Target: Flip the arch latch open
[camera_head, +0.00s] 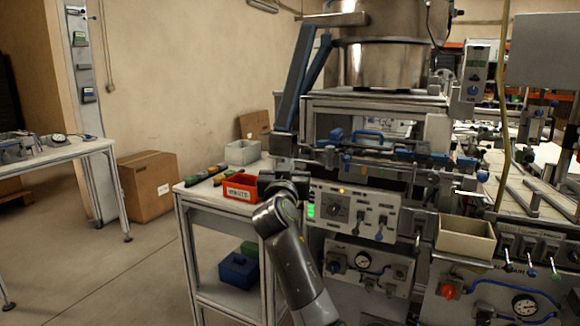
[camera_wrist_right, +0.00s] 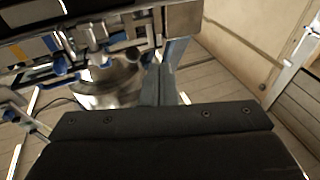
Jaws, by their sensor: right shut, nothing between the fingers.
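A blue arch-shaped handle (camera_head: 367,135), which looks like the arch latch, sits on the machine's deck below the steel bowl. Its exact position, open or closed, is too small to tell. My right gripper (camera_head: 283,186) is at the left front edge of the machine, left of and lower than the arch, clearly apart from it. It is shut and empty; my wrist hides its fingertips. In the right wrist view the dark gripper body (camera_wrist_right: 160,122) fills the bottom, and the arch cannot be picked out. My left gripper is not in view.
A control panel (camera_head: 354,214) with knobs and switches is right of my right wrist. A red bin (camera_head: 240,188) and a grey bin (camera_head: 242,152) stand on the cart to the left. Blue chute rails (camera_head: 298,82) rise above the gripper. A beige tray (camera_head: 466,240) juts out at the right.

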